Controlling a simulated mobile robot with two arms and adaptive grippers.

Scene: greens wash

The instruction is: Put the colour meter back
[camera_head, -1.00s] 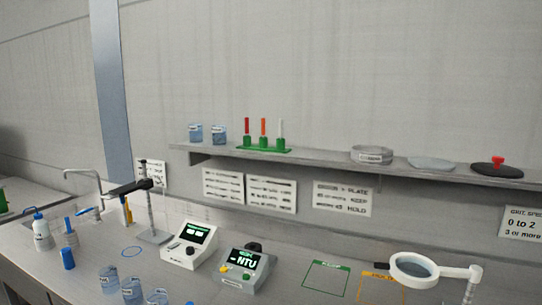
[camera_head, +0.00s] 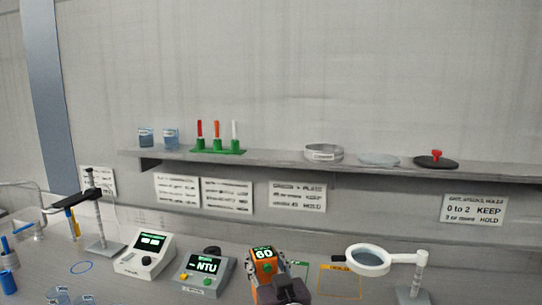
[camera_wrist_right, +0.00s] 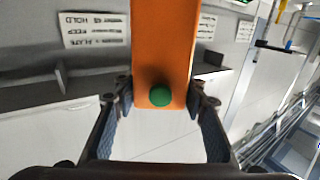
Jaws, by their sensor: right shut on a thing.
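The colour meter (camera_head: 266,263) is a handheld orange unit with a lit screen reading 60 and a green button. It is at the bottom centre of the head view, upright in front of the bench back. My right gripper (camera_head: 285,288) is shut on it at its lower end. In the right wrist view the orange body (camera_wrist_right: 162,45) with its green button stands between the two fingers of my right gripper (camera_wrist_right: 160,105). My left gripper is not in view.
A green-outlined square (camera_head: 303,264) is partly hidden behind the meter, with an orange-outlined square (camera_head: 340,283) beside it. The ring magnifier (camera_head: 370,261) stands right. The NTU meter (camera_head: 204,272) and a white meter (camera_head: 146,254) stand left. A wall shelf (camera_head: 270,161) runs above.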

